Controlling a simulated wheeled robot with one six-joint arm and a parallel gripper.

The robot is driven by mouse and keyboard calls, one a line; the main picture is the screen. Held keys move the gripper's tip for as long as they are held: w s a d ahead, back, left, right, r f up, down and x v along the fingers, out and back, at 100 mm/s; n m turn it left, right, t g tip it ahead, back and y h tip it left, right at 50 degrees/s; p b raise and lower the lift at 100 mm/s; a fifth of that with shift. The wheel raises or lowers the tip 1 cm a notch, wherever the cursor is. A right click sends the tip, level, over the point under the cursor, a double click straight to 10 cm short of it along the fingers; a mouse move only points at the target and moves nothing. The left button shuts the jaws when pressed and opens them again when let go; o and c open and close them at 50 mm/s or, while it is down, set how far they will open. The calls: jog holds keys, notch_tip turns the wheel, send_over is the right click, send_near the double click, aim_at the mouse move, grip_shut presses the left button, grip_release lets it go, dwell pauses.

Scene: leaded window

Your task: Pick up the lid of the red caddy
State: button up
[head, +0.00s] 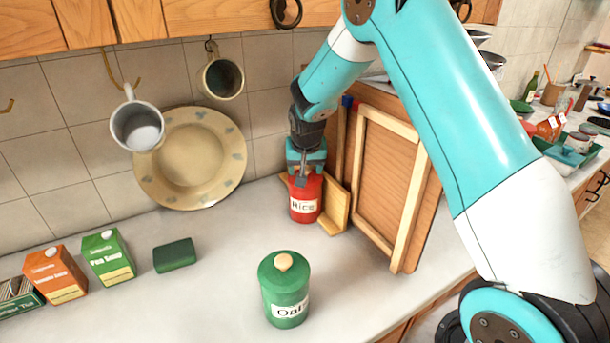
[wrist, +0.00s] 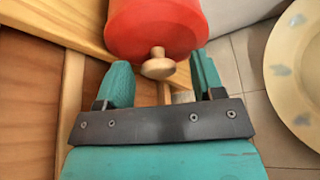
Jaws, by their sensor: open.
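The red caddy (head: 305,197), labelled "Rice", stands on the counter near the wall. Its red lid (wrist: 156,28) fills the top middle of the wrist view, with a pale wooden knob (wrist: 159,64). In the head view my gripper (head: 301,177) is directly over the caddy and hides most of the lid. In the wrist view my gripper (wrist: 160,82) is open, one teal finger on each side of the knob. I cannot tell whether either finger touches the knob or the lid.
A wooden board (head: 385,185) leans close on the caddy's right. A cream plate (head: 190,158) leans on the wall at left. A green caddy (head: 286,300) with a wooden knob stands in front. Soup cartons (head: 107,257) and a green block (head: 175,255) are further left. Mugs (head: 137,126) hang above.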

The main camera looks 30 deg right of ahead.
jog(key=c, duration=1)
jog(key=shift+r, duration=0.1)
